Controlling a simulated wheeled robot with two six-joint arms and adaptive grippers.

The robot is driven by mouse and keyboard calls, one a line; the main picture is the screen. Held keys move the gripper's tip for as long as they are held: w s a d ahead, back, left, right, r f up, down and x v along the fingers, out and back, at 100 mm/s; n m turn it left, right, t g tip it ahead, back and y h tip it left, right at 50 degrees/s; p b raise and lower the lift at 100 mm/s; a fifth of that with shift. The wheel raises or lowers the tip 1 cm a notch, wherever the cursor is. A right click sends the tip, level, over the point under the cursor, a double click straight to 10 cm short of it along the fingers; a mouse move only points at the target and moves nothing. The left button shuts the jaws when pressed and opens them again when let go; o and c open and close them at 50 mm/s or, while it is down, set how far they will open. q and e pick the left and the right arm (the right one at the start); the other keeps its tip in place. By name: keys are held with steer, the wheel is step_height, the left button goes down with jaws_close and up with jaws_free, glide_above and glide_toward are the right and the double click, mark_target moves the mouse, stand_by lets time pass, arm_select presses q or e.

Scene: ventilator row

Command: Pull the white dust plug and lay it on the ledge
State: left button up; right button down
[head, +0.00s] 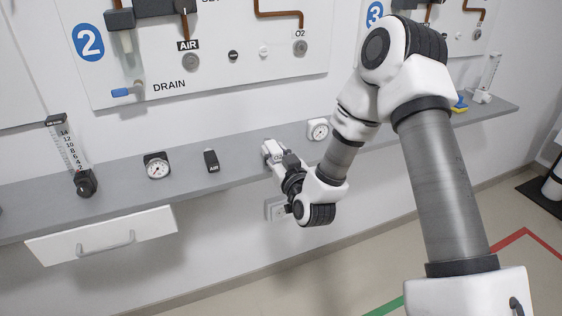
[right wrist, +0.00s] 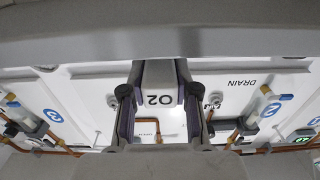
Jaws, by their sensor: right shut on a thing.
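A small white round plug (head: 263,50) sits in the wall panel, between a black round plug (head: 233,55) and the O2 outlet (head: 300,48). My right gripper (head: 281,157) is low at the ledge (head: 237,168), well below the white plug. It is shut on a white block marked O2 (head: 271,149). In the right wrist view this O2 block (right wrist: 159,73) is between the two fingers. I cannot tell whether the block touches the ledge. My left gripper is not in view.
On the ledge stand a flowmeter (head: 75,165), a round gauge (head: 157,166), a dark block marked AIR (head: 211,160) and a second gauge (head: 317,130). A drawer (head: 100,236) hangs below at left. Bare ledge lies between the AIR block and my right gripper.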

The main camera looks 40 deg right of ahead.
mark_target(278, 161)
steer(key=x, duration=0.6)
steer(key=shift+s+f+b, duration=0.1)
steer(key=shift+f+b, duration=0.25)
steer(key=shift+b, duration=0.05)
steer(key=shift+d+f+b, duration=0.1)
steer(key=shift+f+b, duration=0.2)
steer(key=shift+f, duration=0.15)
steer(key=shift+s+f, duration=0.2)
steer(key=c, duration=0.8)
jaws_free()
steer(key=shift+f, duration=0.1)
steer(key=shift+s, duration=0.1)
steer(key=shift+s+a, duration=0.25)
steer(key=v, duration=0.7)
steer(key=r+v, duration=0.1)
steer(key=v, duration=0.3)
